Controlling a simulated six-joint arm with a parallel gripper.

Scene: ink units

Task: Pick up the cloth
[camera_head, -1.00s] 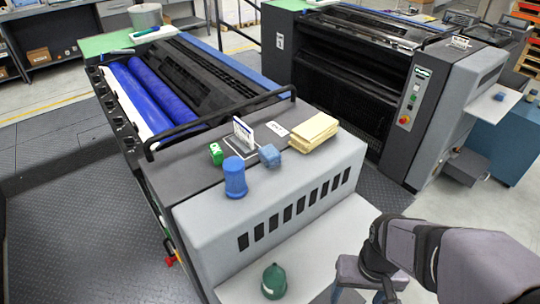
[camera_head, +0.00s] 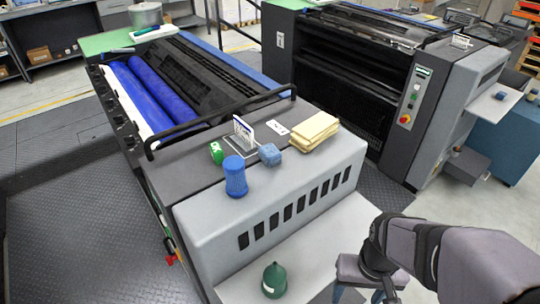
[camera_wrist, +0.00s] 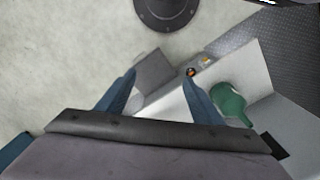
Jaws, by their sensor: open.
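A folded stack of pale yellow cloth (camera_head: 314,131) lies on the dark top of the near press unit, at its right end. A small crumpled blue lump (camera_head: 269,154) lies just left of it; I cannot tell if it is cloth or sponge. My gripper (camera_head: 357,295) points down at the lower right, in front of the unit and well away from both. In the wrist view my gripper (camera_wrist: 160,76) has its two blue fingers wide apart with nothing held between them. Neither the yellow stack nor the blue lump is recognisable in the wrist view.
A black rail (camera_head: 222,120) crosses behind.

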